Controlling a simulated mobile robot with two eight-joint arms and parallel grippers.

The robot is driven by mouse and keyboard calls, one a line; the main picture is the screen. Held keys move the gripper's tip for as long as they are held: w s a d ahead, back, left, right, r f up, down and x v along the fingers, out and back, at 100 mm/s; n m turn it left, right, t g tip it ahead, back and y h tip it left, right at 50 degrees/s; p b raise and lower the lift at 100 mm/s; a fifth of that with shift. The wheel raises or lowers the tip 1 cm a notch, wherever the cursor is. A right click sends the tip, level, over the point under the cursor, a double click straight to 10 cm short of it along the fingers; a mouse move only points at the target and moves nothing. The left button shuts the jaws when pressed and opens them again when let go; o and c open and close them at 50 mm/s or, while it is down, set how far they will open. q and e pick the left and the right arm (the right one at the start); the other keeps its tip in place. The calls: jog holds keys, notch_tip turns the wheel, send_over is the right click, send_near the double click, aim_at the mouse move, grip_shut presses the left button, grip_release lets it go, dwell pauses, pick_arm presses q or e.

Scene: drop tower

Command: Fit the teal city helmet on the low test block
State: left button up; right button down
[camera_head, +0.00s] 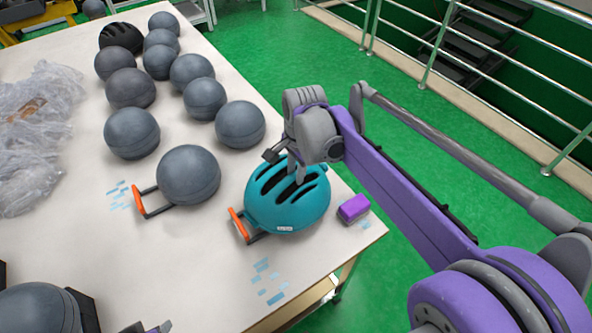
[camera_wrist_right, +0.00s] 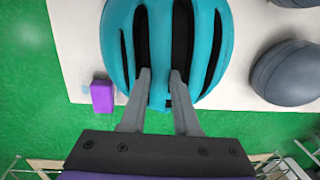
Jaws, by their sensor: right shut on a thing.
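The teal helmet (camera_head: 287,208) is at the table's near right corner and appears upright, its dark vents facing up. An orange-handled dark frame (camera_head: 238,222) sticks out from under its left side; the helmet hides whatever is beneath it. My right gripper (camera_head: 285,158) is above the helmet, shut on it. In the right wrist view, its two fingers (camera_wrist_right: 161,76) reach into the vents of the helmet (camera_wrist_right: 112,45), on either side of a teal rib. A grey round block (camera_head: 188,175) with another orange handle stands left of the helmet. Of my left gripper, at most a sliver shows at the bottom edge.
A small purple block (camera_head: 354,208) lies just right of the helmet. Several grey balls (camera_head: 131,132) and a black helmet (camera_head: 121,37) stand farther back. Clear plastic wrap (camera_head: 35,110) lies at left. Another grey ball (camera_head: 38,308) is at bottom left.

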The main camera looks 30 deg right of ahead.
pick_arm(q)
jog(key=shift+f+b, duration=0.3)
jog(key=shift+b, duration=0.05)
pick_arm(e)
jog(key=shift+f, duration=0.55)
jog(key=c, duration=0.6)
grip_release()
jog(key=c, duration=0.3)
pick_arm(q)
jog(key=shift+r, duration=0.15)
pick_arm(e)
jog(key=shift+r, duration=0.2)
pick_arm(q)
jog(key=shift+w+r+p, duration=0.1)
jog(key=shift+r+p, duration=0.65)
jog(key=shift+p, duration=0.15)
pick_arm(e)
jog(key=shift+r, duration=0.95)
